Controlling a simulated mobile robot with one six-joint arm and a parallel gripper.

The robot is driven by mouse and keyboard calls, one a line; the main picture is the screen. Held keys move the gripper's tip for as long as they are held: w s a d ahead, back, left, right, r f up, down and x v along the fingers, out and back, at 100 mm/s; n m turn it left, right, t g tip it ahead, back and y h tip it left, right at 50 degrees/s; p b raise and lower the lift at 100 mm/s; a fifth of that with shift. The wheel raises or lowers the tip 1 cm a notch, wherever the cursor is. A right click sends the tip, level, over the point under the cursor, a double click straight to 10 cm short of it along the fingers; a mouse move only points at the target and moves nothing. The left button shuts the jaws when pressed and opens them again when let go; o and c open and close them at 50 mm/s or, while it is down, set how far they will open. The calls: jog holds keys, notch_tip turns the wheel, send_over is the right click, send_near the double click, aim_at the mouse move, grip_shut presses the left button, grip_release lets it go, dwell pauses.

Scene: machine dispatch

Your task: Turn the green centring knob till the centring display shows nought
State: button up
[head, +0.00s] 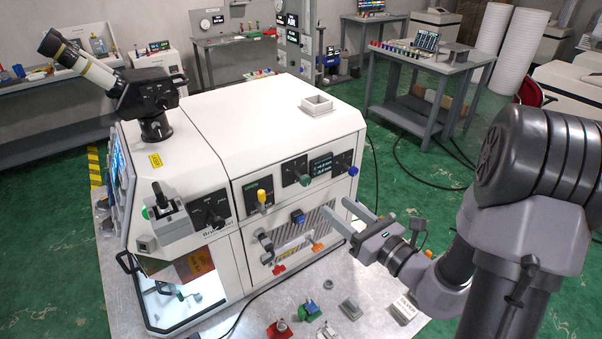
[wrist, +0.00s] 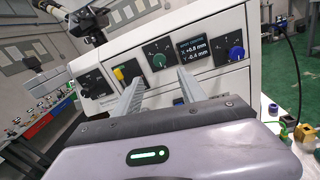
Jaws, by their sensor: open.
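The green centring knob (head: 304,180) sits on a black dial panel on the front of the white machine. In the wrist view the green knob (wrist: 159,61) shows just above the gap between my fingertips. The centring display (head: 321,166) is to its right; in the wrist view the display (wrist: 194,50) seems to read X +0.8 mm and Y -0.4 mm, in small, tilted text. My gripper (head: 334,206) is open and empty, its fingers pointing at the machine front, below and right of the green knob and apart from it.
A blue knob (head: 352,171) is right of the display and a yellow knob (head: 262,196) is to the left. A blue lever (head: 297,216) and an orange handle (head: 317,247) stick out lower down. Small parts, among them a red fixture (head: 279,329), lie on the metal table in front.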

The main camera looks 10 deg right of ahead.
aim_at(307, 183)
jog(key=p+x, duration=0.1)
jog(key=x, duration=1.2)
grip_shut()
